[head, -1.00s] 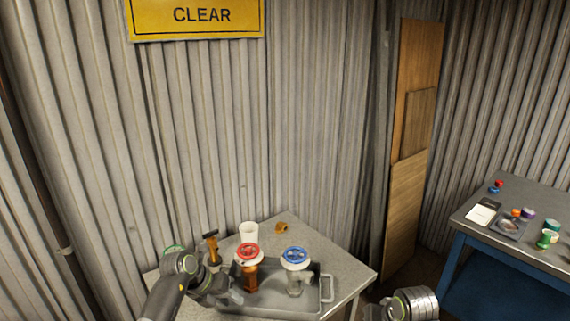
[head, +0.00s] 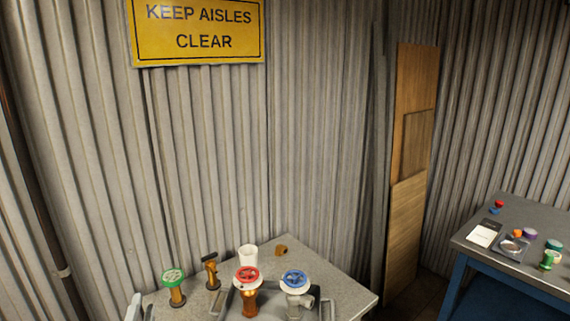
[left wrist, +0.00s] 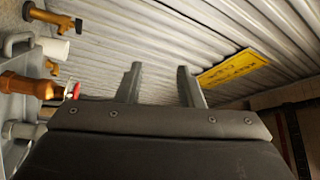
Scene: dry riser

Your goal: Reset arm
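My left gripper (head: 136,307) shows only in part at the lower left edge of the grey table (head: 342,283) in the head view. In the left wrist view its two fingers (left wrist: 160,86) stand apart with nothing between them. On the table are a red-wheeled valve (head: 247,276) and a blue-wheeled valve (head: 295,280), both at the grey tray (head: 327,311). A green-wheeled valve (head: 173,278) and a brass piece with a dark T-handle (head: 212,272) stand to their left. My right gripper is out of view.
A white cup (head: 248,256) and a small brass fitting (head: 281,250) are at the back of the table. A blue-framed bench (head: 520,270) with small items stands at right. Wooden boards (head: 407,220) lean on the corrugated wall. A yellow sign (head: 195,30) hangs above.

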